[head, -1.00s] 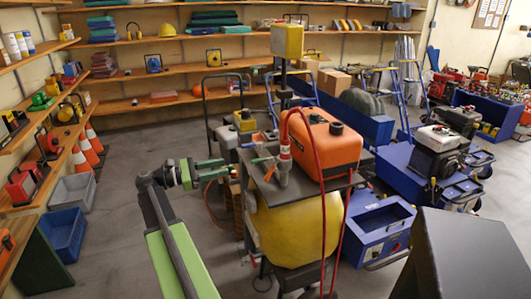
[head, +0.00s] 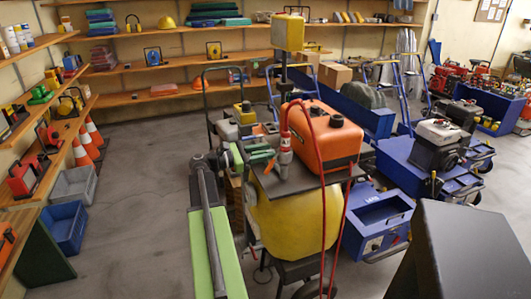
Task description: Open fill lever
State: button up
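The machine has an orange tank (head: 325,141) on a dark top plate above a yellow drum (head: 292,222). A grey valve fitting with a red collar (head: 286,140) stands on the plate, left of the orange tank. A small green lever-like part (head: 262,156) lies just left of the fitting; I cannot tell if it is the fill lever. My gripper (head: 240,155) points right from the end of my arm, at the left edge of the plate. Its green fingers overlap the parts there, so their gap and any contact are unclear.
A red hose (head: 322,180) loops down the front of the machine. A blue cart (head: 380,225) stands right of it. Orange cones (head: 83,151) and bins (head: 66,226) line the left shelves. The floor left of my arm is clear.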

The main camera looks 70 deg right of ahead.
grip_shut()
dwell(1.4)
